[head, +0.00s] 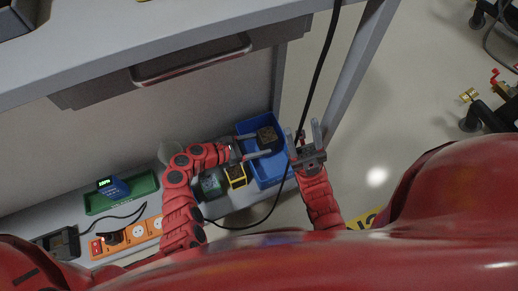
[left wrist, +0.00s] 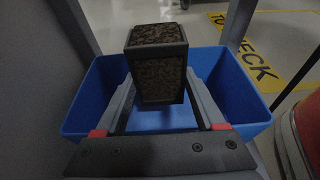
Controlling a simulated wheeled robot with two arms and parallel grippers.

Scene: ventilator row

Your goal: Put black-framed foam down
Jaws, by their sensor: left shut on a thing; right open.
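The black-framed foam (head: 267,137) is a small block with brown, speckled faces and dark edges. In the left wrist view the foam (left wrist: 158,75) sits between both fingers. My left gripper (head: 264,143) is shut on it, over the blue bin (head: 271,176). The bin's walls (left wrist: 88,95) show on both sides of the foam in the left wrist view. I cannot tell whether the foam touches the bin floor. My right gripper (head: 309,132) is open and empty, just right of the bin.
A yellow-framed block (head: 236,176) and a dark greenish object (head: 211,185) stand left of the bin. A green tray (head: 140,191) and an orange power strip (head: 140,233) lie further left on the shelf. A black cable (head: 318,75) hangs by my right gripper. A grey tabletop (head: 130,50) overhangs the shelf.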

